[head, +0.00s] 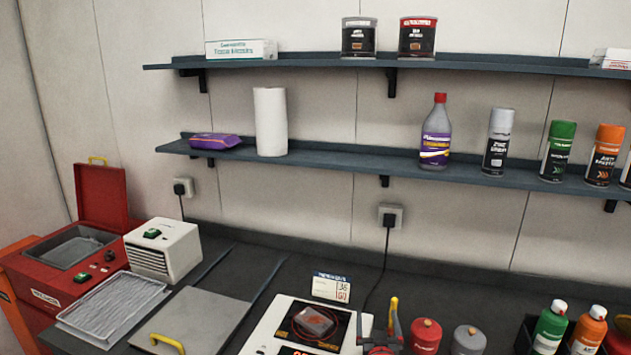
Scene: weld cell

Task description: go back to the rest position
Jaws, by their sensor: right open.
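My right gripper (379,330) shows at the bottom edge, right of the middle. Its two dark fingers point up the picture and stand apart, with nothing seen between them. Only its front end is in view; the arm behind it is cut off by the frame. It appears in front of the worktop, beside a red canister (426,336). A yellow upright piece (394,311) shows by its right finger; I cannot tell whether they touch. My left gripper is not in view.
A white device with a black top (270,333) stands left of the gripper. A grey canister (468,341) and green (550,328) and orange (588,330) bottles stand right. A metal plate (205,312), white unit (165,250) and red machine (60,265) are left. Two shelves (330,150) hang behind.

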